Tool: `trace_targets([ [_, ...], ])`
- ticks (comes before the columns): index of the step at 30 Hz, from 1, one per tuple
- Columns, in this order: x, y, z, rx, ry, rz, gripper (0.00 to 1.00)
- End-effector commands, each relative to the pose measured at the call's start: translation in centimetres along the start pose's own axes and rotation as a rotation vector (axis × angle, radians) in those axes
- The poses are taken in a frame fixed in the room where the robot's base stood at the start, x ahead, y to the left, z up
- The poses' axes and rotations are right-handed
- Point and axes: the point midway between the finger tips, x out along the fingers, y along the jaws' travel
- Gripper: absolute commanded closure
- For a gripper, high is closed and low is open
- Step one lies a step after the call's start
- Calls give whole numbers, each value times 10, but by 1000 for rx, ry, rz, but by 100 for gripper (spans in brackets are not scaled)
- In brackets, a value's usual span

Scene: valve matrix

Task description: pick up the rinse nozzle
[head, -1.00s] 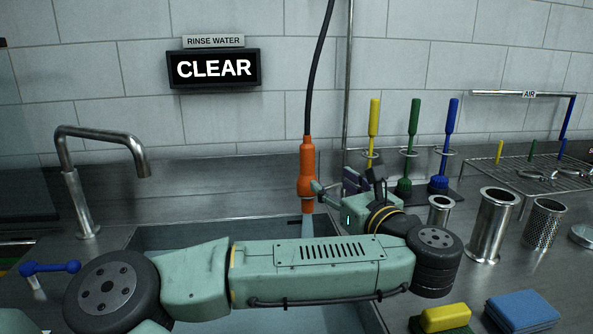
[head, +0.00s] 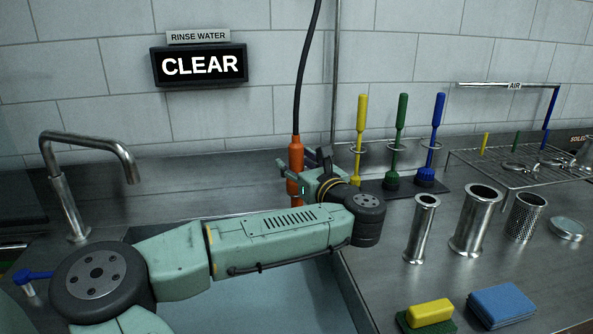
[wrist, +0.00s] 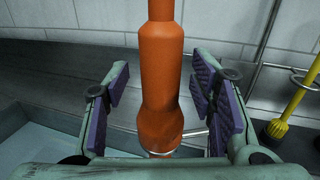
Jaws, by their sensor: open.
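The orange rinse nozzle (head: 296,157) hangs upright on a black hose above the back edge of the sink in the head view. In the wrist view the nozzle (wrist: 160,75) stands between the two purple-padded fingers of my gripper (wrist: 160,108). The fingers are open, with a gap on both sides of the nozzle. In the head view my gripper (head: 294,178) is at the nozzle's lower half and hides part of it. The nozzle's lower end is partly hidden behind the gripper body in the wrist view.
A steel faucet (head: 75,180) stands left of the sink (head: 280,300). Yellow, green and blue brushes (head: 400,135) stand in a rack right of my gripper. A thin vertical pipe (head: 335,70) runs behind.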

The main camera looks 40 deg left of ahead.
Motion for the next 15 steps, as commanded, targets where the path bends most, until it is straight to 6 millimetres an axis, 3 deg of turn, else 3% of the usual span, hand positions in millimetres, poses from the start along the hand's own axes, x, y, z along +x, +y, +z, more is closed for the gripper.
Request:
trace_targets([
  [9,6,0,-1,-1,0,0,50],
  [15,6,0,-1,-1,0,0,63],
])
